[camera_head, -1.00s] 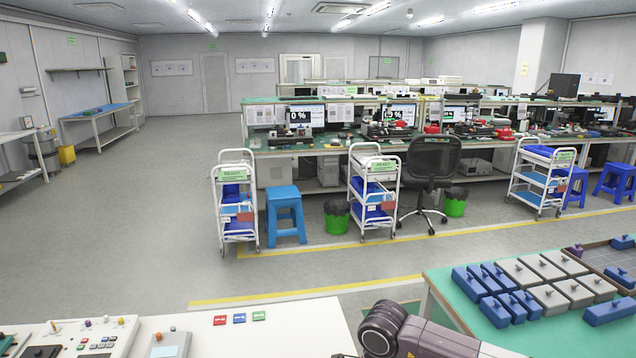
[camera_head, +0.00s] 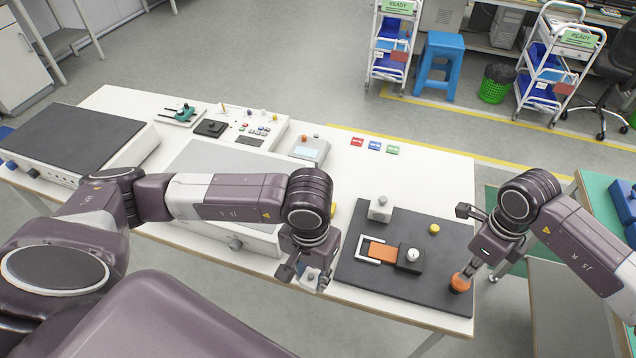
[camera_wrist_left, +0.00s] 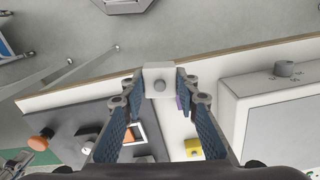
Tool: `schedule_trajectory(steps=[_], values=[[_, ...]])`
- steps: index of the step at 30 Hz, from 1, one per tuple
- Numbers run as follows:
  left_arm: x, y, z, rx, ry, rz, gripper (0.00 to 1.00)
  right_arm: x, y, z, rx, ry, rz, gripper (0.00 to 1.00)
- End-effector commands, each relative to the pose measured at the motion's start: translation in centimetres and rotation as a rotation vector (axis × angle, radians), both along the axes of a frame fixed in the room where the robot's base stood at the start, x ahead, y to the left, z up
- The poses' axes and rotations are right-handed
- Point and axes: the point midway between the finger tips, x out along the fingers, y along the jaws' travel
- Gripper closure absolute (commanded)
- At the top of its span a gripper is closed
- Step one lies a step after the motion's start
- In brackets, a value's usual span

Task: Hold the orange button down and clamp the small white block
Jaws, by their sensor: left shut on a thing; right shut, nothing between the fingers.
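My left gripper (camera_head: 312,281) is shut on a small white block (camera_wrist_left: 160,80) with a round grey knob, held near the front edge of the white table; the block is partly hidden in the head view. To its right lies a dark board (camera_head: 350,272) with an orange plate (camera_head: 383,251), a white U-shaped frame (camera_head: 362,246) and a black block with a white knob (camera_head: 411,257). The orange button (camera_head: 460,283) is at the board's right edge. My right gripper (camera_head: 470,268) is shut, its fingertips at the button; whether it is pressed down cannot be told.
A pale block with a knob (camera_head: 380,208) and a yellow knob (camera_head: 434,229) are on the board's far part. A large grey instrument (camera_head: 220,165) stands left of the board. Small red, blue and green tags (camera_head: 375,146) lie behind. The white table is clear at the back right.

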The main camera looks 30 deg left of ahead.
Motion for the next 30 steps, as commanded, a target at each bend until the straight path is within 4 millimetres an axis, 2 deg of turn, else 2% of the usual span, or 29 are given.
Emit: schedule_trajectory(steps=[9,15,21,30], values=[[9.7,-3.8,0.9,-0.003,-0.011,0.095,0.97,0.0,0.0,0.0,0.0,0.0,0.0,1.0],[14.3,-6.2,2.2,-0.005,-0.004,0.14,0.97,0.0,0.0,0.0,0.0,0.0,0.0,1.0],[16.4,-7.5,3.1,-0.004,0.0,0.163,0.97,0.0,0.0,0.0,0.0,0.0,0.0,1.0],[16.7,-7.8,2.3,-0.003,0.005,0.169,0.97,0.0,0.0,0.0,0.0,0.0,0.0,1.0]])
